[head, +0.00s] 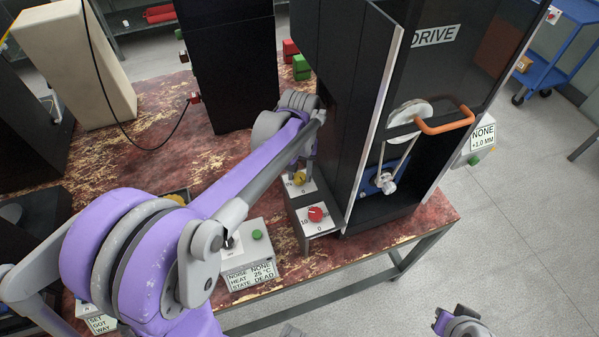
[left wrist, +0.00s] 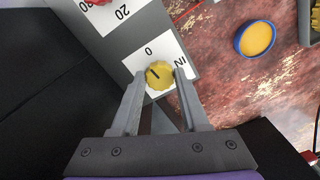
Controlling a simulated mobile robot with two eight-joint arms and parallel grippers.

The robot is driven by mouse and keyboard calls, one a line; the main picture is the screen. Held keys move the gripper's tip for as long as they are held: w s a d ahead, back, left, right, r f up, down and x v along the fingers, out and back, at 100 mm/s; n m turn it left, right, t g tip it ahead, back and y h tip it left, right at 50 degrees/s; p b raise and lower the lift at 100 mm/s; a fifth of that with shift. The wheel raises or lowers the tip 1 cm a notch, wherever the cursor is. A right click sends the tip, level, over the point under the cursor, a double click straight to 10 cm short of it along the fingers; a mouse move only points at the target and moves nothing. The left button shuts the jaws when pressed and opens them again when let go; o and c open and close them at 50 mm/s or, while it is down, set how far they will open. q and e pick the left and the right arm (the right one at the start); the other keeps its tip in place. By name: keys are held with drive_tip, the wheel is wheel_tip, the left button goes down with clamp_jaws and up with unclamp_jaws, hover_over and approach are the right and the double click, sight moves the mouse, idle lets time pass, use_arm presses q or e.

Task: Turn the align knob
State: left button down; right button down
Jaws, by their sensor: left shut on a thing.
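A small yellow knob (left wrist: 159,76) sits on a white plate marked "0" and "IN" in the left wrist view. A dark pointer line shows on its face near the "0". I cannot read the word align on it. In the head view the yellow knob (head: 299,179) is at the foot of the black machine. My left gripper (left wrist: 159,82) is shut on the yellow knob, one finger on each side. In the head view my left gripper (head: 301,165) is partly hidden by its wrist. My right gripper (head: 460,324) shows only partly at the bottom edge.
A red knob (head: 316,214) is on the plate beside the yellow one. The black machine marked "DRIVE" (head: 435,36) has an orange handle (head: 444,121). A grey box with a green button (head: 257,235) stands at the table front. A blue-rimmed yellow disc (left wrist: 257,38) lies nearby.

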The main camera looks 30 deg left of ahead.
sight(300, 177)
use_arm(q)
drive_tip(key=n, duration=0.6)
drive_tip(key=shift+b, duration=0.35)
drive_tip(key=n, duration=0.6)
idle(0.4)
drive_tip(key=shift+c, duration=2.1)
unclamp_jaws()
drive_tip(key=shift+r, duration=0.1)
wheel_tip(300, 177, up, 11)
